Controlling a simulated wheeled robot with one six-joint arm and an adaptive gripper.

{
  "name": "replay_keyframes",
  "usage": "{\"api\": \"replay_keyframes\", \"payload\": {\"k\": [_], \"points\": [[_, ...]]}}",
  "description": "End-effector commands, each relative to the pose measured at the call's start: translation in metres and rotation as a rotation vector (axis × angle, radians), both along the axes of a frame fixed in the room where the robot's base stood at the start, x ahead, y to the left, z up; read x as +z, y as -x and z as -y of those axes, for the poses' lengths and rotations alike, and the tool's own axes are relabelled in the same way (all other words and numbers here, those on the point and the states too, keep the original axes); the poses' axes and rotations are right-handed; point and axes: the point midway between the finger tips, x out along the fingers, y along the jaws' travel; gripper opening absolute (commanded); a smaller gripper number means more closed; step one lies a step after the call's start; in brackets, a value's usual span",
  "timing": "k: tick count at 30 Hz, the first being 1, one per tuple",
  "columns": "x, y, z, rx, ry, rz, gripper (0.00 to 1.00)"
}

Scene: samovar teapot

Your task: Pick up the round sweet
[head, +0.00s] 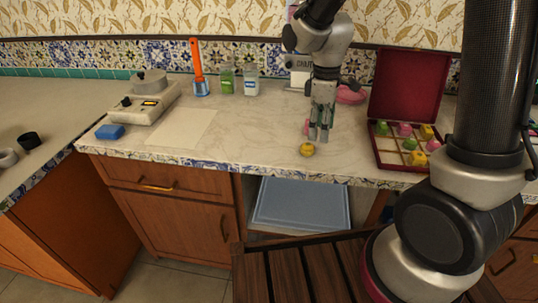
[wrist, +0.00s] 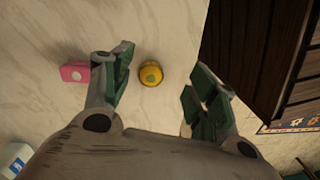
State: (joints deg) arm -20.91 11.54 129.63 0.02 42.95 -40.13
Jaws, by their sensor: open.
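A round yellow sweet (head: 307,150) with a green spot on top lies on the pale counter near its front edge. In the wrist view the round sweet (wrist: 151,74) shows between and beyond the fingers of my gripper (wrist: 161,62). My gripper (head: 321,138) points down over the counter, just behind and right of the sweet in the head view. It is open and empty. A pink block-shaped sweet (wrist: 75,72) lies outside the left finger in the wrist view. In the head view the pink sweet (head: 306,127) is partly hidden by the gripper.
An open red box (head: 386,163) with compartments holds several coloured sweets on the right. A pale sheet (head: 182,127), a scale (head: 147,102), a blue block (head: 110,132) and bottles (head: 251,80) are on the left and back. The counter left of the sweet is clear.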

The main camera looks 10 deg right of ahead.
Motion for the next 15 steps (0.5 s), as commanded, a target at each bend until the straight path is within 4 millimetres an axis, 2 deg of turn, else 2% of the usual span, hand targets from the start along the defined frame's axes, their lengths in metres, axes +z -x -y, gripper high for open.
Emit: {"api": "replay_keyframes", "payload": {"k": [3, 8, 15], "points": [[0.006, -0.015, -0.005, 0.127, -0.024, 0.046, 0.59], [0.005, -0.019, -0.006, 0.235, -0.033, 0.062, 0.59], [-0.018, -0.018, -0.006, 0.262, -0.033, 0.060, 0.59]]}}
